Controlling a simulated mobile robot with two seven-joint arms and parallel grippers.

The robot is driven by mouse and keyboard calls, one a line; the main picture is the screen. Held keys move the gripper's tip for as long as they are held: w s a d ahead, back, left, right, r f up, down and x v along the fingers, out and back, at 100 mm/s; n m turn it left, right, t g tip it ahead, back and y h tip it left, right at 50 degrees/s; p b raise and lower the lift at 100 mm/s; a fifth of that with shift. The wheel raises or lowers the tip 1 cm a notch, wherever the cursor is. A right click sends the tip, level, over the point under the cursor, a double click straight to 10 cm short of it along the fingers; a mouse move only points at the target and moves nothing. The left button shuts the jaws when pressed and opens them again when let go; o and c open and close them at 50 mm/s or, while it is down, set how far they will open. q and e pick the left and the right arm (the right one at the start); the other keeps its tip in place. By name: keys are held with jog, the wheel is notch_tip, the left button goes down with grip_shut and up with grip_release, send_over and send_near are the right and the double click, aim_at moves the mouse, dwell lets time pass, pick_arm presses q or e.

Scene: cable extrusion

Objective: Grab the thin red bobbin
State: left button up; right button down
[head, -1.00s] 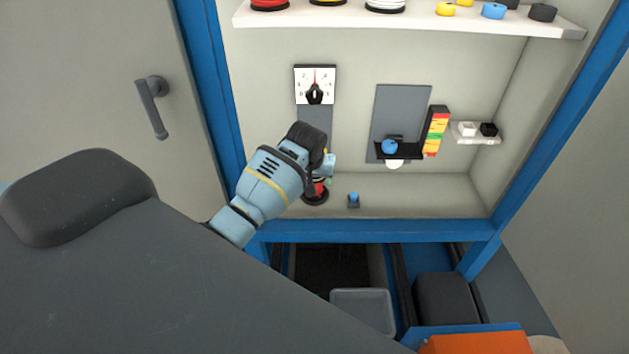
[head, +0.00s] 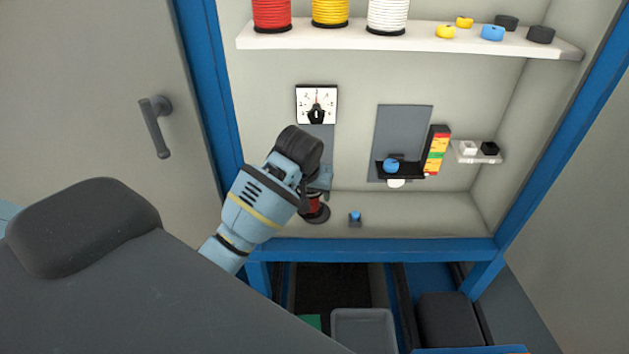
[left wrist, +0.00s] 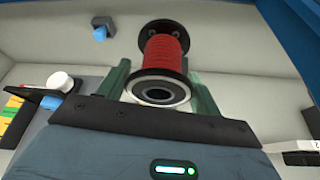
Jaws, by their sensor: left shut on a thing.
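The thin red bobbin (head: 314,205), with dark end flanges, is at the left of the cabinet's lower ledge, partly hidden by my left gripper (head: 318,188). In the left wrist view the red bobbin (left wrist: 165,55) is between the two green fingers of the left gripper (left wrist: 160,82). The gripper is shut on it. The bobbin's near end, with a round hole, faces the wrist camera. I cannot tell whether its far flange touches the ledge. My right gripper is not in view.
A blue button (head: 355,217) sits right of the bobbin; a dial (head: 317,105) is on the wall above. A shelf (head: 420,42) holds big red (head: 272,14), yellow (head: 330,11) and white (head: 387,15) spools. The blue frame bar (head: 380,249) edges the ledge, whose right part is clear.

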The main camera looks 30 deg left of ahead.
pick_arm(q)
jog(key=s+d, duration=0.4)
jog(key=s, duration=0.7)
jog(key=shift+s, duration=0.3)
